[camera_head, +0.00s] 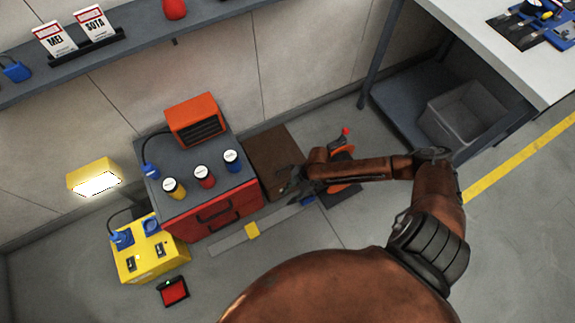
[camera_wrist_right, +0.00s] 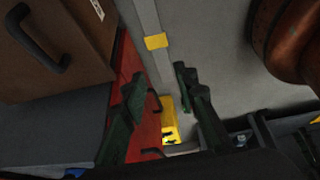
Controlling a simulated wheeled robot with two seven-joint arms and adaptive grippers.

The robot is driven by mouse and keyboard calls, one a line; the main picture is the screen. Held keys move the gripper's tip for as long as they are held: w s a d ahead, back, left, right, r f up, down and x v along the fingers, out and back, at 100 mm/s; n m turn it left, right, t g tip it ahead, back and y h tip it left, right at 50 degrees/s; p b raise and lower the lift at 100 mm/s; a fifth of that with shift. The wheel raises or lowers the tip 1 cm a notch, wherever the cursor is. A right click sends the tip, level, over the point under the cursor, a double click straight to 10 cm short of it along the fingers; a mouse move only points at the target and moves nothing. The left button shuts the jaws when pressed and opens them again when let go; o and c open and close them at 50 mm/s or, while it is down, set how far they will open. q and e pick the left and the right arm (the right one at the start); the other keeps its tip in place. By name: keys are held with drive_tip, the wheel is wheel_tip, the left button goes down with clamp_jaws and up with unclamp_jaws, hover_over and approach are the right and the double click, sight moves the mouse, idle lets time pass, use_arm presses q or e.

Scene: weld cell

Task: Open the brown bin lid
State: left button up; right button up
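The brown bin (camera_head: 268,152) stands on the floor against the wall, right of the red cabinet. Its brown lid looks down, though my right arm covers part of it. In the right wrist view, a brown face of the bin (camera_wrist_right: 85,65) with a black bar handle (camera_wrist_right: 35,40) fills the upper left. My right gripper (camera_head: 289,187) is at the front right of the bin in the head view. My left gripper is not in view.
The red cabinet (camera_head: 224,216) carries several small jars and an orange box (camera_head: 195,120). A yellow box (camera_head: 148,250) stands at its left. An orange-and-black tool (camera_head: 342,165) is close to my right forearm. A grey crate (camera_head: 465,112) sits under the white table (camera_head: 520,55).

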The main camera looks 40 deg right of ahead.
drive_tip(key=t, duration=0.1)
approach(286, 167)
drive_tip(key=a, duration=0.1)
drive_tip(key=shift+t+h, duration=0.3)
drive_tip(key=shift+h, duration=0.2)
drive_tip(key=x, duration=0.1)
drive_tip(key=b+x, duration=0.1)
drive_tip(key=x, duration=0.1)
drive_tip(key=b+x, duration=0.1)
drive_tip(key=x, duration=0.1)
drive_tip(key=shift+s+f, duration=0.1)
drive_tip(key=shift+s, duration=0.15)
drive_tip(key=shift+b+x, duration=0.55)
drive_tip(key=shift+x, duration=0.5)
drive_tip(key=shift+w+a+f, duration=0.1)
drive_tip(key=shift+a+f, duration=0.1)
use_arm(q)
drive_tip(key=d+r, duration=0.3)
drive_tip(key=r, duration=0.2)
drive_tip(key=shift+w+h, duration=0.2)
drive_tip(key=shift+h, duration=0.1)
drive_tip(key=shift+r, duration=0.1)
use_arm(e)
clamp_jaws()
